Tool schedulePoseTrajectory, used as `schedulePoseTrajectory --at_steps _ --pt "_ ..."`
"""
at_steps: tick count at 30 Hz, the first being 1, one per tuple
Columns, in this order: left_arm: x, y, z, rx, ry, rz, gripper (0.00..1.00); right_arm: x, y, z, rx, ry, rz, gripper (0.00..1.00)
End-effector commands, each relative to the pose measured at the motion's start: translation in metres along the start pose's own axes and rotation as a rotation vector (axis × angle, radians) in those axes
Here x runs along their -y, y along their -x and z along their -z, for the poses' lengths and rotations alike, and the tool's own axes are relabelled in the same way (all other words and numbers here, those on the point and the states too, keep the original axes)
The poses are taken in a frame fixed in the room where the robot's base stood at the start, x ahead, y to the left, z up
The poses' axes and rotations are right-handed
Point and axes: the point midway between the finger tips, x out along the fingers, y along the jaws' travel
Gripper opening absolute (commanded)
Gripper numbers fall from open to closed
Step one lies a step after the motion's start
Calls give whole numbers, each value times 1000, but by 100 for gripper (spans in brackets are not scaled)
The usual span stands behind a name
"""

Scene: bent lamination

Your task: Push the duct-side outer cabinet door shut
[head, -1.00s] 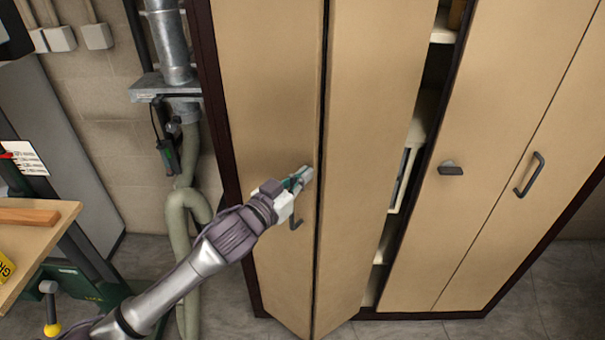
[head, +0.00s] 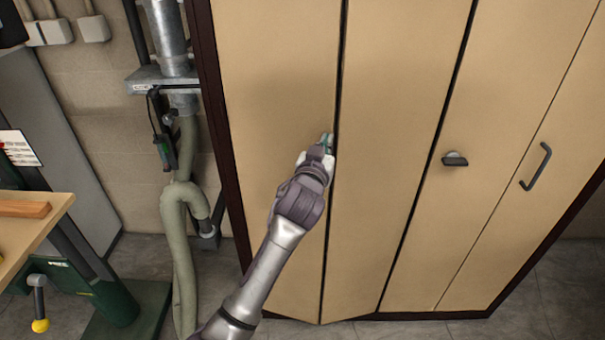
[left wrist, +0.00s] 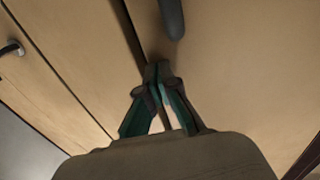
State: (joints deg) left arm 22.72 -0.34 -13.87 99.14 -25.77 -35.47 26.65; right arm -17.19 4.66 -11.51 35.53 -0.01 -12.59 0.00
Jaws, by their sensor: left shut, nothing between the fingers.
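The duct-side outer cabinet door (head: 270,80) is the tan leaf at the left of the cabinet, beside the duct. The inner leaf (head: 395,100) joins it along a dark seam. The two leaves are nearly flat, with their shared lower corner still jutting slightly forward. My left gripper (head: 328,145) is shut and empty, its tips at the outer door's right edge by the seam; contact is hard to judge. In the left wrist view, the shut fingertips (left wrist: 160,75) are near the seam, below a dark handle (left wrist: 172,18). My arm hides that handle in the head view.
The right-hand leaves have a dark knob (head: 454,159) and a bar handle (head: 535,167). A metal duct (head: 168,45) and grey-green hose (head: 180,230) stand left of the cabinet. A workbench (head: 35,225) is at the far left.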

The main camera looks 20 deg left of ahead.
Motion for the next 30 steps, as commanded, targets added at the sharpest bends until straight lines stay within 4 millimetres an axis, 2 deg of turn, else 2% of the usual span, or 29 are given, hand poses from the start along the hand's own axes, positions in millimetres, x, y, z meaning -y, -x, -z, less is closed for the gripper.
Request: schedulePoseTrajectory --at_steps 1,3,12,19,30 --pt "-3 -10 -4 1 9 31 0 0 -10 -1 0 0 -1 72" --pt "-1 -22 -3 -2 1 27 0 0 -15 -1 -1 0 -1 72" --pt "1 -60 -1 0 0 24 0 -2 -26 -2 0 1 -2 72" --pt "2 -72 1 -2 -1 22 0 -2 -28 -1 -1 0 -2 72" --pt "3 -73 6 -11 0 22 0 4 -28 -1 -2 -3 4 72"
